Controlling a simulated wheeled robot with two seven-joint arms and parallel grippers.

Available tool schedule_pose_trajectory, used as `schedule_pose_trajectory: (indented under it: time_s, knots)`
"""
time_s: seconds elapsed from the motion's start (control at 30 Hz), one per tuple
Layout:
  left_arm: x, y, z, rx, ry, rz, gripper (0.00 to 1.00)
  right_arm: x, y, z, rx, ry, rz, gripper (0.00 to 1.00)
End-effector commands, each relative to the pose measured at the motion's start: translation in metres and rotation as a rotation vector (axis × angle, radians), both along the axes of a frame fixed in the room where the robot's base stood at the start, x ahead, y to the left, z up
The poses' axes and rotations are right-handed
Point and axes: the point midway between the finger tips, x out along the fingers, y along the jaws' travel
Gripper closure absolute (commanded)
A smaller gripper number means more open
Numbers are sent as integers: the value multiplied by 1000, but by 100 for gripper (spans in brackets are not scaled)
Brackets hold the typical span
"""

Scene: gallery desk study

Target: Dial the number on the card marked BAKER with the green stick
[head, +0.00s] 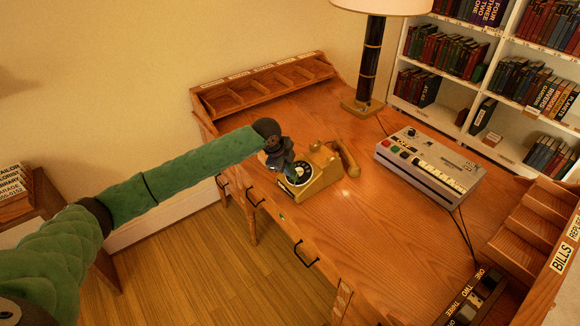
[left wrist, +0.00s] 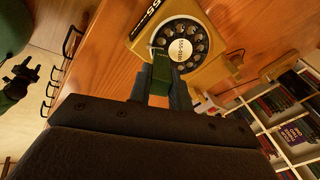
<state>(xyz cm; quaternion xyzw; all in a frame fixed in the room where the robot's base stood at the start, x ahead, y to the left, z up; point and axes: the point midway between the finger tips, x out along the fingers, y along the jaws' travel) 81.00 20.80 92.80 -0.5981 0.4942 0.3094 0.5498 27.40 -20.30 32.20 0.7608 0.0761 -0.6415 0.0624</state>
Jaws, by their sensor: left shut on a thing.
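A tan rotary telephone (head: 322,182) stands near the desk's front edge, with its black-and-white dial (head: 299,173) facing my left gripper (head: 284,160). The dial (left wrist: 180,42) also shows in the left wrist view, with round finger holes and a white centre with small print. My left gripper is shut on the green stick (left wrist: 161,70). A dark shape, probably my right gripper (left wrist: 20,78), is at the left edge, away from the desk. I cannot make out a card marked BAKER.
A lamp (head: 372,65), a grey machine with buttons (head: 430,168) and a handset (head: 347,158) are right of the dial. A compartment tray (head: 265,83) lines the desk's back left. A stepped rack (head: 535,225) stands right.

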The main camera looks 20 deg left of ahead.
Motion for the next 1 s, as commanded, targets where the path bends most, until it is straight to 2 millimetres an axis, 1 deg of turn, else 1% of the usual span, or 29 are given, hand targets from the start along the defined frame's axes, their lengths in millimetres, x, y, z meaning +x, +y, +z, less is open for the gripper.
schedule_pose_trajectory:
  time_s: [0.33, 0.7, 1.0]
  knots:
    - [0, 1, 0, 1, 1, 1, 100, 0, 0, 1, 0, 0, 0, 51]
    - [0, 1, 1, 1, 1, 1, 100, 0, 0, 8, 0, 0, 0, 51]
    - [0, 2, 1, 2, 0, 2, 100, 0, 0, 8, 0, 0, 0, 51]
